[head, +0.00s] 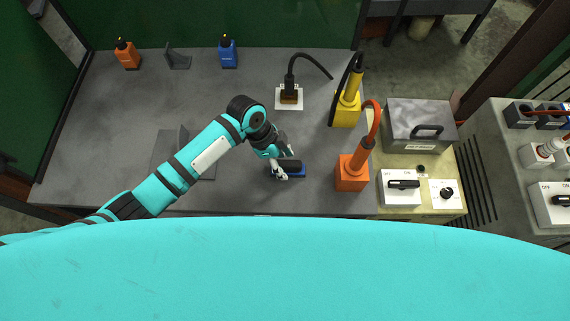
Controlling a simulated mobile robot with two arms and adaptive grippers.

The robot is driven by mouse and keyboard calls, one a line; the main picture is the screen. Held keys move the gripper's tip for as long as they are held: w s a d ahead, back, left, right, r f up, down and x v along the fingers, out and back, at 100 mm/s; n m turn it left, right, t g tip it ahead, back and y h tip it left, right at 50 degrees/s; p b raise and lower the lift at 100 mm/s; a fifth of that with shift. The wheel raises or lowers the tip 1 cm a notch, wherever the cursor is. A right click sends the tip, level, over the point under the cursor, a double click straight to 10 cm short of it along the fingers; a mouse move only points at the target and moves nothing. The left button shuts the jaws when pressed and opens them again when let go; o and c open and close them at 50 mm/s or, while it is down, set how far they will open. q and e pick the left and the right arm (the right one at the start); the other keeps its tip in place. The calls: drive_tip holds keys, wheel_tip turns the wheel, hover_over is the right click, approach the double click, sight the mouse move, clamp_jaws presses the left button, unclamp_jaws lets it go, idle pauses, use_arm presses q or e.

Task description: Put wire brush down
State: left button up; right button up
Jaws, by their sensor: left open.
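The block's left end is partly hidden by the gripper. My right gripper is not in view.
An orange holder (351,173) with a hosed tool and a yellow holder (347,110) stand to the right. A black-hosed part on a white plate (289,102) is behind. The table's left is mostly clear.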

use_arm(q)
drive_tip(key=v, duration=0.9)
drive_tip(key=shift+a+r+b, duration=0.15)
drive_tip(key=shift+r+b, duration=0.25)
drive_tip(key=shift+b, duration=0.05)
drive_tip(key=shift+f, duration=0.1)
